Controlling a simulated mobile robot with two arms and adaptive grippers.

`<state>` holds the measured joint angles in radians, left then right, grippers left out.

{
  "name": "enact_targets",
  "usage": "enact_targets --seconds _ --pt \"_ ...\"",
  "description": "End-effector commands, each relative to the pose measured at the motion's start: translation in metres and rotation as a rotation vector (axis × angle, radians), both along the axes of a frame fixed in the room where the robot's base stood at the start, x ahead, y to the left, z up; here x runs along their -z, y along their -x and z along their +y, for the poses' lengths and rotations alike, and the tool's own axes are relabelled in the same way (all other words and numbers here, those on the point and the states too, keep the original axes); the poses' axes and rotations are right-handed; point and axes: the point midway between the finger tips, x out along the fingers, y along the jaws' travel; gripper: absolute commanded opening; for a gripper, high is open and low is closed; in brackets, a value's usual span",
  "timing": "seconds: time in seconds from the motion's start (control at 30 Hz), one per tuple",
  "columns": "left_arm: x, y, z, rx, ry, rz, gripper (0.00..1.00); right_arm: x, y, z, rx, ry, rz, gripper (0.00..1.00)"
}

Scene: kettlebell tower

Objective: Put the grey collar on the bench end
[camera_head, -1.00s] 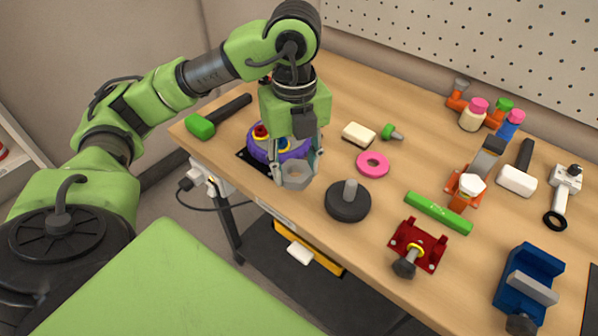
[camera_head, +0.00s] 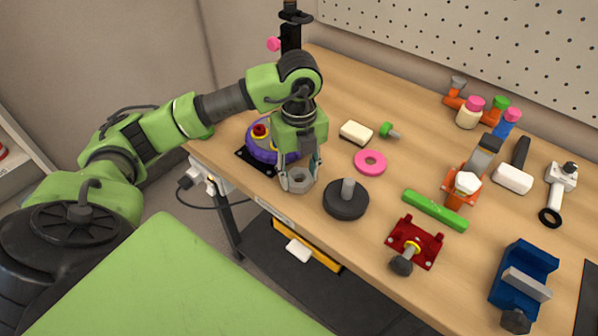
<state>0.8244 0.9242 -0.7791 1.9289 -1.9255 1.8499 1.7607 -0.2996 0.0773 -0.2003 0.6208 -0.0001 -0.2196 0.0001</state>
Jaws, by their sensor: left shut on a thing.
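The grey collar (camera_head: 298,182), a short ring with a hole through it, is between the fingertips of my left gripper (camera_head: 299,174). The gripper points down and is shut on the collar, with a finger on each side. The collar is over the near left edge of the wooden bench (camera_head: 385,100). I cannot tell whether its underside touches the wood. My right gripper is not in view.
A purple round fixture (camera_head: 259,146) is just left of my gripper, and a dark weight disc with a peg (camera_head: 346,201) is close on the right.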

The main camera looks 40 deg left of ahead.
Motion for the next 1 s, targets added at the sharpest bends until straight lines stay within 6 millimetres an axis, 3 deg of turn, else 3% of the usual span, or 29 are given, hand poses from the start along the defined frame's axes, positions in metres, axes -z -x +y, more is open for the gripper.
enact_targets --seconds 0.17,0.2,0.23,0.7,0.83,1.0 --pt "0.005 0.0 0.0 0.0 0.0 0.0 0.08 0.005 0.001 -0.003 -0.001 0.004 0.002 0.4" --pt "0.003 0.0 0.0 0.0 0.0 0.0 0.49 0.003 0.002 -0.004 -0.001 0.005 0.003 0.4" --pt "0.003 0.0 0.0 0.0 0.0 0.0 0.56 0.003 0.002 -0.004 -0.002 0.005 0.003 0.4" --pt "-0.005 -0.001 0.0 0.0 0.0 -0.002 0.56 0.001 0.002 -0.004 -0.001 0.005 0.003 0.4" --pt "-0.026 -0.001 0.0 0.001 -0.001 -0.006 0.56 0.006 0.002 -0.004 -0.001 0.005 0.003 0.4" --pt "-0.067 -0.001 0.0 0.0 -0.001 -0.006 0.56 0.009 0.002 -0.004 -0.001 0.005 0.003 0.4"
